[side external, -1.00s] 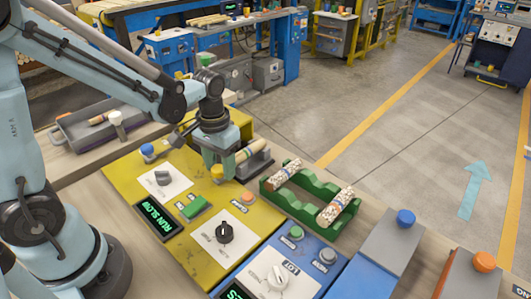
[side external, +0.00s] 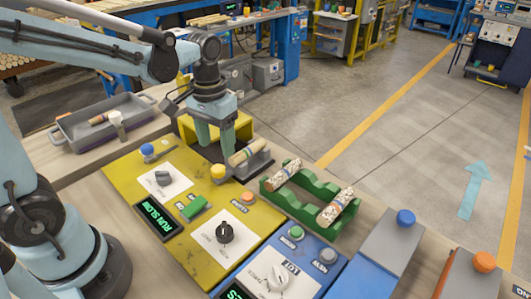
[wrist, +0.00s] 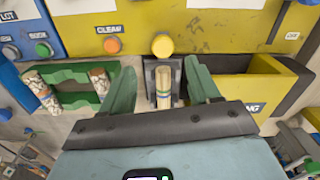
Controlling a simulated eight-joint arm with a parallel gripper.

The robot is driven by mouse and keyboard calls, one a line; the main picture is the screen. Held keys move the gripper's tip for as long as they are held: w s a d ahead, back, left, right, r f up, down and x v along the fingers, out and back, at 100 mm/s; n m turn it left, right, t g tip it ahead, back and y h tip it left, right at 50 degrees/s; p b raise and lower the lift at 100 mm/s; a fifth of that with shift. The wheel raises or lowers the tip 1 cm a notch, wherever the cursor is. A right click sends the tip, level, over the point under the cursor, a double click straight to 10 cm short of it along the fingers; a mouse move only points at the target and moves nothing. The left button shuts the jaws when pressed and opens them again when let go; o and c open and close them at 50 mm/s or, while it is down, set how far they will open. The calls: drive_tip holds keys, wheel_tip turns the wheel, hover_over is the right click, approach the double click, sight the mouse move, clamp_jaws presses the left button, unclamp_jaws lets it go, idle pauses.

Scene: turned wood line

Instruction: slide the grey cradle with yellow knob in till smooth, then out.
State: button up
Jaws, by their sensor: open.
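The grey cradle (side external: 262,166) stands at the far edge of the yellow panel, outside the yellow housing (side external: 188,128). Its yellow knob (side external: 217,171) is at the near end; the knob also shows in the wrist view (wrist: 162,45). A pale wooden piece (side external: 248,152) with coloured bands lies in the cradle. My gripper (side external: 216,148) is open, above and behind the knob, with nothing gripped. In the wrist view its green fingers (wrist: 162,70) lie either side of the cradle and piece, with the knob beyond the tips.
A green rack (side external: 305,190) with two speckled pieces stands right of the cradle. A black dial (side external: 225,232) and an orange button (side external: 247,197) are on the yellow panel. A grey tray (side external: 80,133) lies at the left.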

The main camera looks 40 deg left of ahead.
drive_tip(key=shift+r, duration=2.6)
drive_tip(key=shift+s, duration=0.1)
drive_tip(key=shift+s+d+f+m+t, duration=0.2)
drive_tip(key=shift+s+f+m+t, duration=0.15)
drive_tip(key=shift+s+t, duration=0.6)
drive_tip(key=shift+s+d+f+m+t, duration=0.2)
drive_tip(key=shift+s+f+t, duration=0.25)
drive_tip(key=shift+t, duration=1)
drive_tip(key=shift+s+d+f+m+t, duration=0.15)
drive_tip(key=shift+s+f+m+t, duration=0.2)
drive_tip(key=shift+s+t, duration=0.65)
